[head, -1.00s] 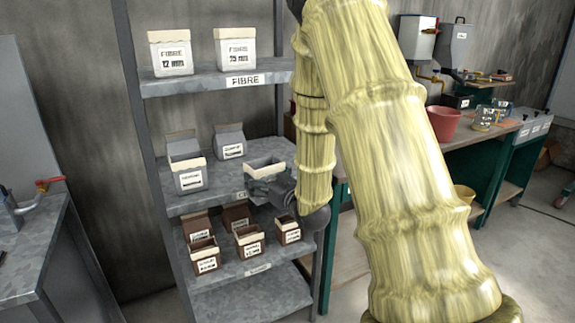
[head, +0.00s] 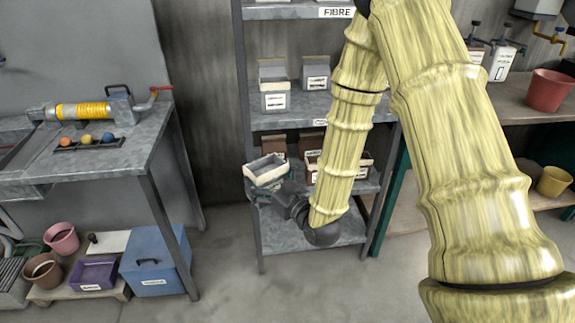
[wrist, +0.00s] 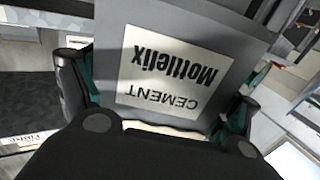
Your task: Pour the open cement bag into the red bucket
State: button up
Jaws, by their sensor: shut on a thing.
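My gripper (head: 280,194) is shut on a grey cement bag (head: 268,178) with an open, cream-rimmed top. The bag is held roughly upright, slightly tilted, in front of the shelf's left post. In the wrist view the bag (wrist: 185,50) fills the middle between the two fingers, and its white label reads "CEMENT Mottlefix", upside down. The bag's contents cannot be made out. The red bucket (head: 550,91) stands on the workbench at the far right of the head view, well away from my gripper.
The metal shelf (head: 245,60) holds grey bags and, lower, brown bags partly hidden behind my arm. A yellow bucket (head: 554,181) is below the red one. A grey table (head: 130,150) stands left; a blue box (head: 155,262) and pots sit below it. Floor between is clear.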

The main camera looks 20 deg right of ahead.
aim_at(547, 89)
jog(key=i, duration=0.45)
jog(key=z, duration=2.3)
